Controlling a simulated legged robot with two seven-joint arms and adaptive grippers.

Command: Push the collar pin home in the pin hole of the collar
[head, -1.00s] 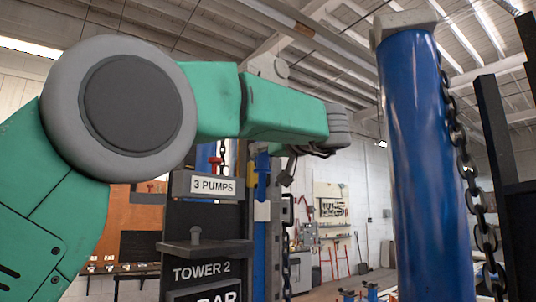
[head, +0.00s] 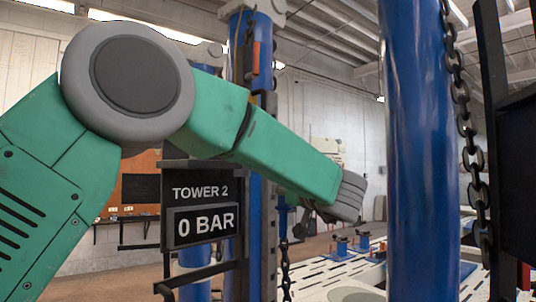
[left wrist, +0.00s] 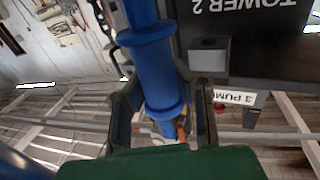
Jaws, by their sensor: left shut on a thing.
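My left gripper (left wrist: 160,95) has its dark fingers on both sides of a blue flanged rod (left wrist: 148,65) in the left wrist view and is shut on it. I cannot confirm that this rod is the collar pin. Its far end runs out of the top of that view. In the head view my left gripper (head: 335,212) is small and angled away, right of the tower 2 panel (head: 203,212). A small blue part (head: 283,217) shows beside it. I cannot make out the collar or its pin hole. My right gripper is not in view.
A thick blue column (head: 420,150) with a hanging chain (head: 468,130) stands close at right. Another blue column (head: 240,65) rises behind my left arm. The gauge reads 0 BAR. A slotted pale bench (head: 320,272) lies beyond. A grey block (left wrist: 208,52) sits near the tower 2 panel.

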